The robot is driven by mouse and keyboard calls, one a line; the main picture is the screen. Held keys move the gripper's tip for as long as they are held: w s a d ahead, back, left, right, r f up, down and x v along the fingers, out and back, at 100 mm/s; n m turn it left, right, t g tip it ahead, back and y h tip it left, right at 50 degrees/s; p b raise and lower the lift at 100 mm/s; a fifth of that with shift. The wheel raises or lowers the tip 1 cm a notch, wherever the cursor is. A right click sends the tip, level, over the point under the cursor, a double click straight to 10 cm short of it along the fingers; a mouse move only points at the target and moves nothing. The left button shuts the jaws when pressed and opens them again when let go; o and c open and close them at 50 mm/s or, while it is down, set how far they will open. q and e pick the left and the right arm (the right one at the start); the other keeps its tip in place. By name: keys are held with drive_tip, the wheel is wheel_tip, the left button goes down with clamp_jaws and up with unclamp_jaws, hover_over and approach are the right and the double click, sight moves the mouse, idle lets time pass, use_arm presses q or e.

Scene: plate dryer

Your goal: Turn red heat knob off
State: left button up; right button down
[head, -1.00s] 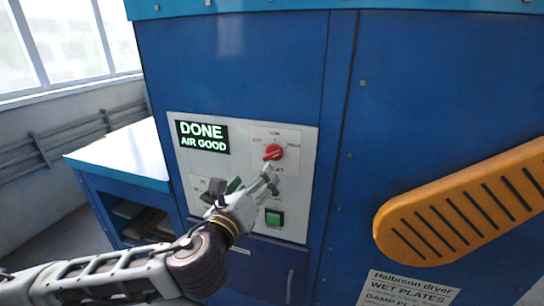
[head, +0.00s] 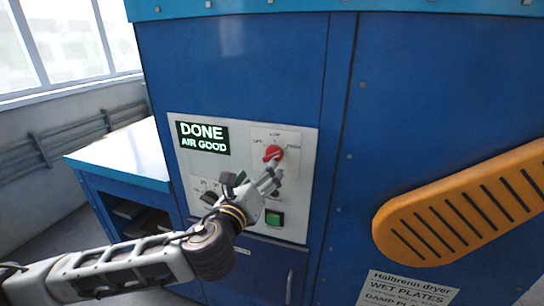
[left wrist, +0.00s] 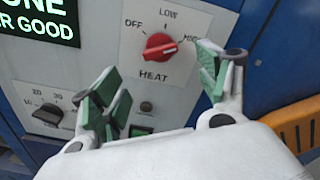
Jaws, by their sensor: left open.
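The red heat knob (head: 273,153) is on a white control panel (head: 182,160) of the blue dryer. In the left wrist view the knob (left wrist: 159,46) sits on a plate marked OFF at left, LOW at top and a partly hidden HIGH at right. Its grip lies nearly level, its right end towards HIGH; I cannot tell which end is the pointer. My left gripper (head: 252,180) is open and empty, just below the knob. In the left wrist view the green-padded fingers of my left gripper (left wrist: 160,76) are spread, apart from the knob. My right gripper is not in view.
A display (head: 202,137) reads DONE, AIR GOOD. A green button (head: 274,218) and a black dial (left wrist: 48,114) are lower on the panel. An orange slotted arm (head: 460,205) juts out at right. A white-topped blue table (head: 125,153) stands at left.

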sight(271, 158)
use_arm(q)
drive_tip(key=p+x, duration=0.1)
drive_tip(key=x, duration=0.4)
drive_tip(key=shift+r, duration=0.1)
drive_tip(key=shift+p+x, duration=0.3)
drive_tip(key=shift+x, duration=2.55)
drive_tip(key=shift+c, duration=0.3)
drive_tip(key=c, duration=0.9)
drive_tip(key=shift+c, duration=0.4)
